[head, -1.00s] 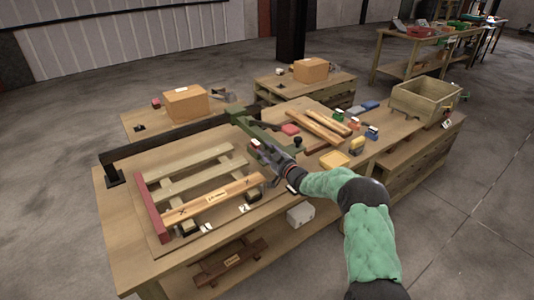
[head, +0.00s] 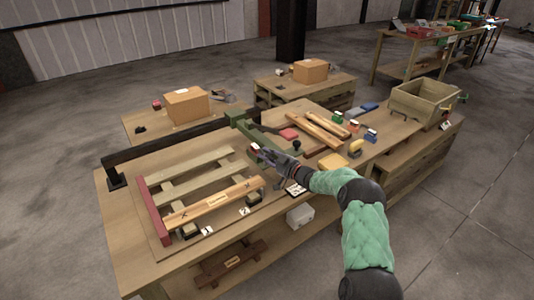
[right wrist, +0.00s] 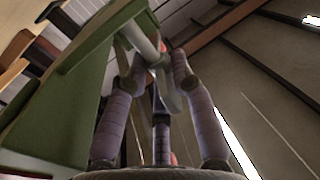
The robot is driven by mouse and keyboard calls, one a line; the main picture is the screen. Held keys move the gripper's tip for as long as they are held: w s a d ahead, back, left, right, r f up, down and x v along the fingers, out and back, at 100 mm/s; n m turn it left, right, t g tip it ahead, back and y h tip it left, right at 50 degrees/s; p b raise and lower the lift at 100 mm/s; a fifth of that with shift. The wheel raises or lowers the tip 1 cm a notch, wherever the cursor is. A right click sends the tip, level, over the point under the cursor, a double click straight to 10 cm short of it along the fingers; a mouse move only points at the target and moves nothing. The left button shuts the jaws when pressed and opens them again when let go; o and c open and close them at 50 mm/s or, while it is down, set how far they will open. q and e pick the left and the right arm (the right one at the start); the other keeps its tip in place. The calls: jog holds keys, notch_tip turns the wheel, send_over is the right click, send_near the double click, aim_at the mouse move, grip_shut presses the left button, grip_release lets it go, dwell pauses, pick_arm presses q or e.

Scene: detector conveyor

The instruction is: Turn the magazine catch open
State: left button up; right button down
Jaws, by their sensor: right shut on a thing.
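The green magazine (head: 241,121) stands on the bench beside the slatted wooden frame, at the end of the black rail. My right gripper (head: 266,153) reaches in from the right to its near end. In the right wrist view the fingers (right wrist: 158,75) are shut around a grey metal rod or lever (right wrist: 145,45), seemingly the catch, which sticks out from the green body (right wrist: 65,95). In the head view my gripper mostly hides the catch, so its angle is hard to tell. A small red and white part (head: 255,148) shows at the fingertips. My left gripper is not in view.
A black knob (head: 297,145) stands just behind my right wrist. Wooden bars (head: 318,129), small coloured blocks (head: 337,116) and a wooden crate (head: 422,101) lie to the right. The slatted frame (head: 205,180) fills the left of the bench.

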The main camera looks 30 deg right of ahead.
jog(key=shift+r+n+y, duration=0.15)
jog(key=shift+n+y, duration=0.15)
jog(key=shift+y, duration=0.2)
jog(key=c, duration=1.2)
grip_release()
jog(key=shift+c, duration=0.2)
